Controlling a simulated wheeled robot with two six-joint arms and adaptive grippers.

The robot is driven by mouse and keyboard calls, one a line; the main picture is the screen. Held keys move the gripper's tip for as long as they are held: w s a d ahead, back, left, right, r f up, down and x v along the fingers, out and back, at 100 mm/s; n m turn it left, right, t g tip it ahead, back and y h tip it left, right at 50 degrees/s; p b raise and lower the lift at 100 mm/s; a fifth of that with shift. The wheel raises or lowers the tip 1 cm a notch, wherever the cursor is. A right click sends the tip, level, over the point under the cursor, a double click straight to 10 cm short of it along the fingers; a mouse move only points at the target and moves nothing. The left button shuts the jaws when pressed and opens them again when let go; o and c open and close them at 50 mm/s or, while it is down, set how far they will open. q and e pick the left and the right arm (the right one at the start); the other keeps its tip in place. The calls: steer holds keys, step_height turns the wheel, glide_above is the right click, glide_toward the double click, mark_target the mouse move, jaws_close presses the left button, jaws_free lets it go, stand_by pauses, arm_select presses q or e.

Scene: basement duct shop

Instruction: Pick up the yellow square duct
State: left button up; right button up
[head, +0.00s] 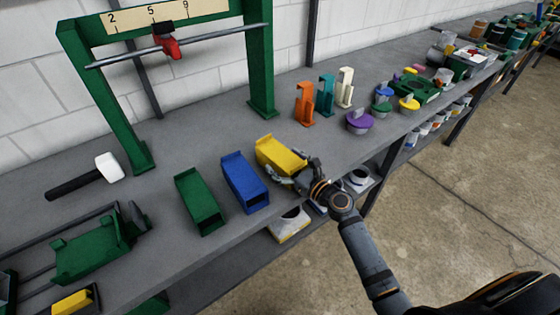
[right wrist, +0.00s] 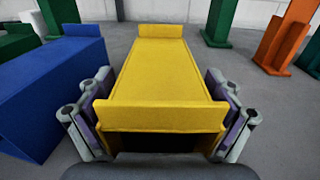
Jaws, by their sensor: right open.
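The yellow square duct (head: 281,154) lies on the grey bench, to the right of a blue duct (head: 244,182) and a green duct (head: 198,201). My right gripper (head: 289,177) is at its near end. In the right wrist view the yellow duct (right wrist: 163,75) fills the middle, its dark open end facing me. The fingers of my right gripper (right wrist: 160,115) stand on both sides of that end, open. I cannot tell whether they touch its walls. My left gripper is not in view.
The blue duct (right wrist: 50,90) stands close to the left finger. Orange (head: 305,104), teal (head: 325,96) and cream (head: 345,87) upright brackets stand behind. A green frame (head: 262,70) rises at the back. A white-headed mallet (head: 108,167) lies at left.

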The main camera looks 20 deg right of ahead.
mark_target(284, 157)
steer(key=shift+s, duration=0.15)
steer(key=shift+c, duration=0.9)
steer(key=c, duration=1.2)
steer(key=shift+r, duration=0.15)
steer(key=shift+r, duration=0.25)
step_height(284, 157, up, 3)
steer(key=shift+f+p, duration=0.1)
steer(key=shift+p, duration=0.95)
steer(key=s+r+p, duration=0.1)
steer(key=r, duration=0.1)
steer(key=s+r+p, duration=0.1)
steer(key=s+r, duration=0.1)
steer(key=s+r+p, duration=0.1)
steer(key=s+r, duration=0.1)
steer(key=shift+a+r+p, duration=0.3)
steer(key=shift+p, duration=0.05)
steer(key=s+r, duration=0.1)
steer(key=s, duration=0.2)
steer(key=s+r, duration=0.1)
steer(key=s, duration=0.2)
steer(key=s+a+r, duration=0.1)
steer(key=s, duration=0.2)
steer(key=shift+p, duration=0.3)
steer(key=shift+w, duration=0.1)
